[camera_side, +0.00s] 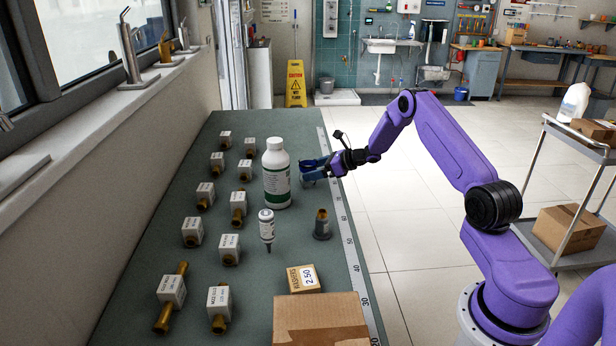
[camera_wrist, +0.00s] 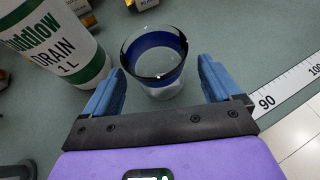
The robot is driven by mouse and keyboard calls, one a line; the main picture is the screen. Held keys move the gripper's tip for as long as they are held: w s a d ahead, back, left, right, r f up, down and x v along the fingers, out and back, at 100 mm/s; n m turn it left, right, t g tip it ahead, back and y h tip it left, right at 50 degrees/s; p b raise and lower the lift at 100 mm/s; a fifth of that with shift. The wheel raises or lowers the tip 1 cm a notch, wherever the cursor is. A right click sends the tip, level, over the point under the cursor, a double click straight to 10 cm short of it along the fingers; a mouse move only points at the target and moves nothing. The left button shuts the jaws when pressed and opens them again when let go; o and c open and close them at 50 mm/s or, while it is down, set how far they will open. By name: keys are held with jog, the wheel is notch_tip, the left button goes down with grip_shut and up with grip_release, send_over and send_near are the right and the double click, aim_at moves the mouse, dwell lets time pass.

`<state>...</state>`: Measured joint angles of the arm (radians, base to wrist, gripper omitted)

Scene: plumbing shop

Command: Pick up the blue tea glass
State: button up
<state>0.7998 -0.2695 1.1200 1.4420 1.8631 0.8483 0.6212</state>
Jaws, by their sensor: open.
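The blue tea glass (camera_wrist: 154,62) is a clear glass with a dark blue band, upright on the green bench top in the wrist view. My gripper (camera_wrist: 160,82) is open, with one blue finger on each side of the near part of the glass. A gap shows on both sides, and nothing is held. In the side view my gripper (camera_side: 312,170) is low over the bench near the ruler edge, right of the white drain cleaner bottle (camera_side: 276,182). The glass is hard to tell from the blue fingers there.
The drain cleaner bottle (camera_wrist: 52,42) stands close left of my gripper. Several labelled brass fittings (camera_side: 205,193) line the left.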

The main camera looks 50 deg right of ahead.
jog(key=shift+x, duration=1.55)
jog(key=shift+a, duration=0.1)
jog(key=c, duration=1.1)
jog(key=shift+r, duration=0.1)
